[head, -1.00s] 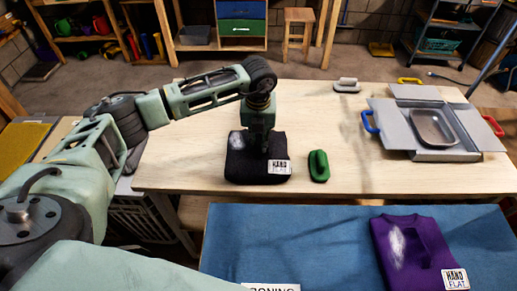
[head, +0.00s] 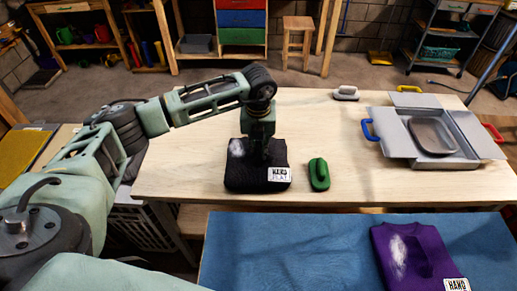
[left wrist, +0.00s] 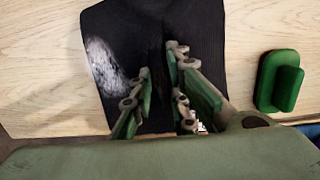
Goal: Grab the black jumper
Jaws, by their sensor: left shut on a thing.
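The black jumper (head: 240,177) lies folded on the wooden table, with a white fuzzy patch at its upper left and a white label at its lower right. My left gripper (head: 262,160) points down onto the jumper's middle. In the left wrist view the jumper (left wrist: 120,30) lies under the fingers, and a fold of it shows between the left gripper's fingertips (left wrist: 160,90). The gripper is shut on the jumper, which still lies on the table. My right gripper is in neither view.
A green-handled brush (head: 318,174) lies just right of the jumper. A grey brush (head: 346,93) and a grey folding board (head: 415,135) with a tray (head: 433,137) are farther right. A purple jumper (head: 415,250) lies on the blue surface (head: 290,250) in front.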

